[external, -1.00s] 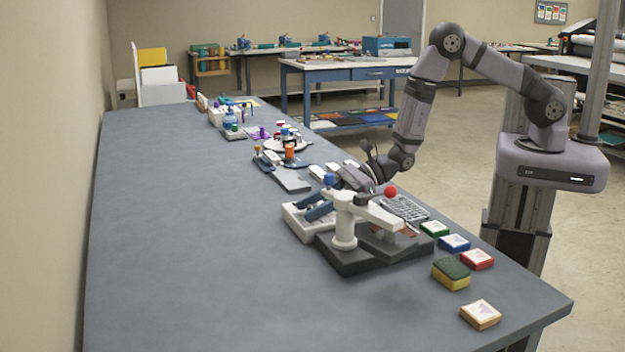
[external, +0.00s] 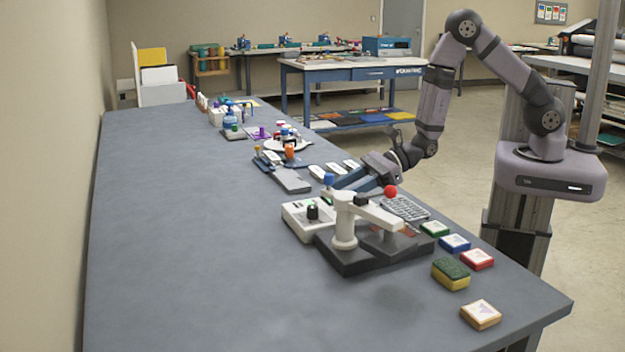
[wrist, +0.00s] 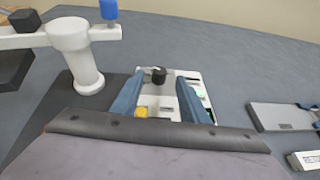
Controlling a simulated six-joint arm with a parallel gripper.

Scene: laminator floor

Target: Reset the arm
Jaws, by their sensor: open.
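My gripper (external: 350,181) hangs over the far right edge of the bench, with its blue fingers spread apart and nothing between them. In the wrist view my gripper (wrist: 157,82) frames a white control box, its fingers to either side of it in the picture. The white control box (external: 295,222) has a black knob (external: 312,213) standing up on top. In the wrist view the box (wrist: 172,130) also shows a yellow button and a green light, and its near part is hidden by my gripper body. The fingertips are apart from the knob in the external view.
A white lever press with a red ball (external: 390,192) stands on a dark base (external: 345,262) just in front of the box. Colored blocks (external: 455,242) and a sponge (external: 451,273) lie at right. The bench's left side (external: 180,230) is clear.

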